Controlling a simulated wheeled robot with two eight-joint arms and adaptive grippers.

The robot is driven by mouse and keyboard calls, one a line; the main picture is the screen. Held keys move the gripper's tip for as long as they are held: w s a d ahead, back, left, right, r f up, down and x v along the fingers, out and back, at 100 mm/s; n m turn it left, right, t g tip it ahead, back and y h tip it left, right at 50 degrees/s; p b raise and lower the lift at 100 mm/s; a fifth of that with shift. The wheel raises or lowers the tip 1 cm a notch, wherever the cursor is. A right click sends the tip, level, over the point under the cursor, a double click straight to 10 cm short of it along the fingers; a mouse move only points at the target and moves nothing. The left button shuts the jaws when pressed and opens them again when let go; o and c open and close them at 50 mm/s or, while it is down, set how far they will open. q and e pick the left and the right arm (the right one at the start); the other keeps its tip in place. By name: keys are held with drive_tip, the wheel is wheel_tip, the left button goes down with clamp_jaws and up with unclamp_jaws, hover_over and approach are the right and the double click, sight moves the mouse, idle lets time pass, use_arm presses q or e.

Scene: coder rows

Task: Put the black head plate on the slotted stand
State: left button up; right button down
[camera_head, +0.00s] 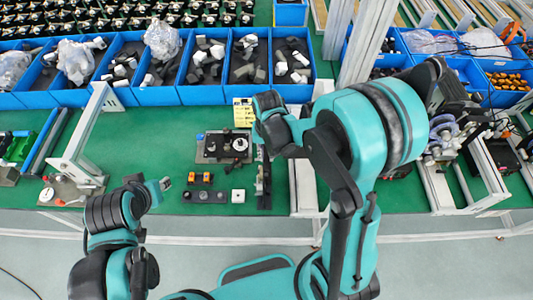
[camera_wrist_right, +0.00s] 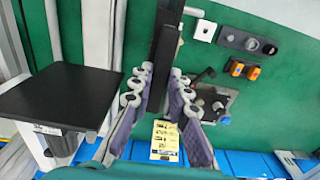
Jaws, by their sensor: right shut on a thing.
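My right gripper (camera_wrist_right: 163,74) has its fingers on both sides of a long dark flat piece, which looks like the black head plate (camera_wrist_right: 168,38) seen edge-on. It is shut on that piece, over the green table. In the head view my right arm hides most of this gripper. A dark fixture with a round black part (camera_head: 228,145) lies on the table and also shows in the right wrist view (camera_wrist_right: 212,100). A narrow black strip (camera_head: 263,185) stands beside it; I cannot tell which is the slotted stand. My left gripper (camera_head: 160,186) is at the lower left, its opening unclear.
Orange-topped parts (camera_head: 200,178) and a white square (camera_head: 238,195) lie near the table's front. Blue bins (camera_head: 205,92) line the back. A white angled frame (camera_head: 80,140) stands left. A black flat panel (camera_wrist_right: 55,97) on a pale support is close to my right gripper.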

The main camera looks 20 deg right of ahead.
drive_tip(key=shift+f, duration=0.1)
idle(0.3)
drive_tip(key=c, duration=1.4)
unclamp_jaws()
drive_tip(key=shift+o, duration=0.2)
wheel_tip(320, 180, up, 12)
drive_tip(key=shift+s, duration=0.1)
